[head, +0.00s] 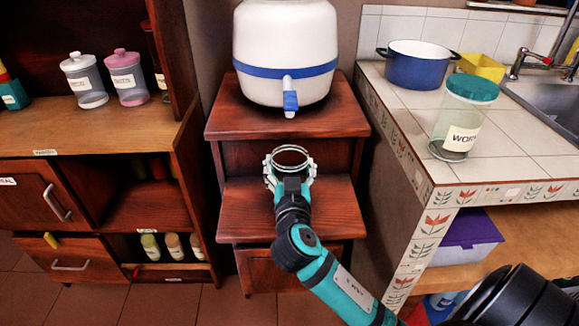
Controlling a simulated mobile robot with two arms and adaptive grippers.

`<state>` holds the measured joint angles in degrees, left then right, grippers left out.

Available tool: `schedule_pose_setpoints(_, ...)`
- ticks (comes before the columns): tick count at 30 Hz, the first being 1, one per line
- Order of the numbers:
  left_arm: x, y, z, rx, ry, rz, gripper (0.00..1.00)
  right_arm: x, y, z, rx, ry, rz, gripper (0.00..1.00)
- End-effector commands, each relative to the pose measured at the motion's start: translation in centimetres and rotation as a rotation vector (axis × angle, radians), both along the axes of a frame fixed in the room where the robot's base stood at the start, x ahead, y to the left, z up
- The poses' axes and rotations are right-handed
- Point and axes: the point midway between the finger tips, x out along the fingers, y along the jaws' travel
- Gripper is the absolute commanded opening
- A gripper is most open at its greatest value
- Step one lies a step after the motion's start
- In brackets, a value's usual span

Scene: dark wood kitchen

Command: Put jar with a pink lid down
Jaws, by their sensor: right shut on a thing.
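A jar with a pink lid (130,87) and a pale label stands upright on the wooden counter at the left, beside a similar white-lidded jar. My right gripper (290,163) is over the lower step of the wooden stand in the middle, well apart from the pink-lidded jar. It is shut on a round, clear-looking thing with a ring-like rim (290,149). The body of this thing is hard to make out, and I cannot tell whether it touches the step. My left gripper is not in view.
A white dispenser (285,35) with a blue band and tap stands on the upper step (232,122). On the tiled counter (398,105) at right are a teal-lidded jar (461,118), blue pot (417,68) and yellow box (480,68). The lower step (242,205) has bare room.

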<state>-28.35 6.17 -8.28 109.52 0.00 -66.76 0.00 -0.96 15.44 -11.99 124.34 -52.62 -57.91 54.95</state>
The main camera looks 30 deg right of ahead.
Motion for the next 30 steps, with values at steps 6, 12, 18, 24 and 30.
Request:
schedule_pose_setpoints(6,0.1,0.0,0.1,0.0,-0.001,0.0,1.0,0.0,0.0,0.1,-0.001,-0.004,0.0,0.23)
schedule_pose_setpoints(12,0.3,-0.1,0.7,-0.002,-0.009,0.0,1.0,0.0,0.0,-0.1,0.0,0.0,0.0,0.8)
schedule_pose_setpoints(18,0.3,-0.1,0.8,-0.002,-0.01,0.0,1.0,0.0,0.0,-0.1,0.0,0.0,0.0,1.0)
schedule_pose_setpoints(24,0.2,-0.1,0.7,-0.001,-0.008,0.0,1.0,0.0,0.0,-0.1,0.0,0.0,0.0,1.0)
schedule_pose_setpoints(30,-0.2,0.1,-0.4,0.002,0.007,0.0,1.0,-0.7,0.5,-0.1,0.004,0.0,0.003,1.0)
